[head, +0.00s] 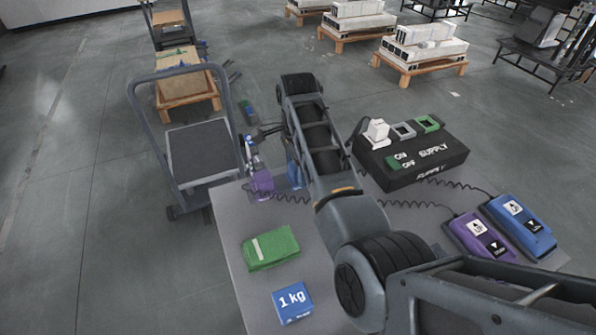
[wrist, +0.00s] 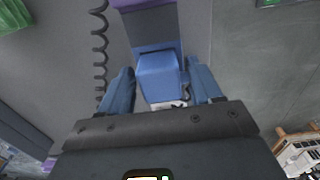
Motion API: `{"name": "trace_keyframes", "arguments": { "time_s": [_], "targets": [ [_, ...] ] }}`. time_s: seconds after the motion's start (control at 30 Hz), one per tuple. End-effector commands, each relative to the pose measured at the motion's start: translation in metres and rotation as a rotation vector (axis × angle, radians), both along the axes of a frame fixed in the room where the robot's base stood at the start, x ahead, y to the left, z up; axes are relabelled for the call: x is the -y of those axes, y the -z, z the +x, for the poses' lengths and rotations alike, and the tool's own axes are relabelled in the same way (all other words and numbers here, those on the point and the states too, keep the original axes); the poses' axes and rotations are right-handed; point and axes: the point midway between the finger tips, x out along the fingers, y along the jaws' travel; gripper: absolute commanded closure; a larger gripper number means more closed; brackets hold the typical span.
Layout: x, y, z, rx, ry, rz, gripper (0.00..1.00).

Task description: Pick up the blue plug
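The blue plug (wrist: 160,75) is a light blue block between my gripper's two blue fingers in the wrist view. My gripper (wrist: 160,70) is open, with a narrow gap showing on each side of the block. The lower part of the plug is hidden by the gripper body. A purple piece (wrist: 155,3) lies just past it. In the head view the purple plug (head: 262,182) is at the table's far left edge, next to a blue patch (head: 293,172) beside my arm. I cannot tell whether that patch is plug or finger.
A black supply box (head: 420,160) stands on the table (head: 235,225). Purple (head: 478,238) and blue (head: 520,225) handsets with coiled cords lie at right. A green box (head: 270,247) and blue 1 kg weight (head: 292,303) are nearer. A cart (head: 205,150) stands beyond the left edge.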

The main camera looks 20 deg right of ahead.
Motion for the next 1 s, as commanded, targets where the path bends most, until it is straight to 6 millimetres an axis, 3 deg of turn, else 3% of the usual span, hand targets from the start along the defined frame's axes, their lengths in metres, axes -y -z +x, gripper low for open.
{"name": "trace_keyframes", "arguments": {
  "time_s": [0.43,0.77,1.0],
  "targets": [
    [0.0,0.0,0.0,0.0,0.0,0.0,0.79],
    [0.0,-0.003,0.0,0.001,0.0,0.0,0.8],
    [0.0,-0.029,0.001,0.004,0.0,0.0,0.8]
  ]
}}
